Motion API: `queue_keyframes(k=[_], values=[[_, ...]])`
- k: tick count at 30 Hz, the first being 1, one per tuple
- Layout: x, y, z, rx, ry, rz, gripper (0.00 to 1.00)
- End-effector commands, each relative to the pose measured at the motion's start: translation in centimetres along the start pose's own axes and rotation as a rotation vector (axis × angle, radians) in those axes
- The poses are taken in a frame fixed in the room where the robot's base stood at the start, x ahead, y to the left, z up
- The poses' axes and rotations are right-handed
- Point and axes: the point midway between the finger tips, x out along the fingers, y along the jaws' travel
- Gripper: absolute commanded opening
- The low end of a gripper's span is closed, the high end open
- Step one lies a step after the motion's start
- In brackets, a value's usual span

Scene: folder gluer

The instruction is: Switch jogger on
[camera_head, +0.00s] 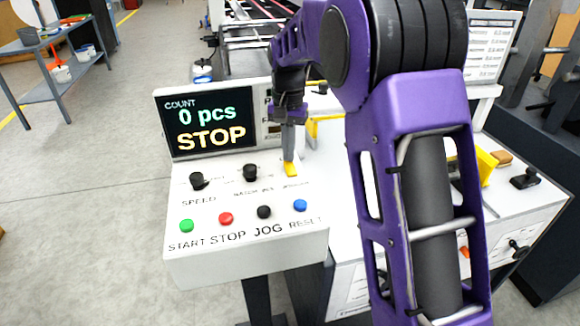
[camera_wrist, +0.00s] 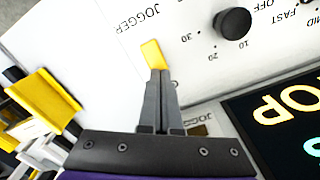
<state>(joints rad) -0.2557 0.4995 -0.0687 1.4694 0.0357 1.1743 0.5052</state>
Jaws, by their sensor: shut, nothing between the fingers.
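The jogger switch (camera_head: 291,169) is a small yellow lever on the sloped white control panel (camera_head: 215,245), right of two black knobs. In the wrist view the yellow lever (camera_wrist: 153,54) stands beside the printed word JOGGER, just beyond my fingertips. My gripper (camera_head: 289,158) is shut and empty, pointing down at the lever. In the wrist view its closed fingertips (camera_wrist: 159,72) meet or nearly meet the lever's near end; I cannot tell whether they touch. The lever's base is partly hidden by the fingers.
The display (camera_head: 208,125) reads 0 pcs and STOP. The speed knob (camera_head: 198,181) and a second black knob (camera_head: 250,173) are left of the lever. Green, red, black and blue buttons line the panel's front. A yellow part (camera_wrist: 45,98) lies left in the wrist view.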

Motion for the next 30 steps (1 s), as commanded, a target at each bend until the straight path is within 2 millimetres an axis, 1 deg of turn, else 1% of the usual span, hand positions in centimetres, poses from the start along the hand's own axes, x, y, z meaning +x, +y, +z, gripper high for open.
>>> queue_keyframes(k=[19, 23, 30], values=[[1.0, 0.0, 0.0, 0.000, 0.000, 0.000, 0.00], [0.7, 0.0, 0.0, 0.000, 0.000, 0.000, 0.00], [-1.2, 0.0, 0.0, 0.000, 0.000, 0.000, 0.00]])
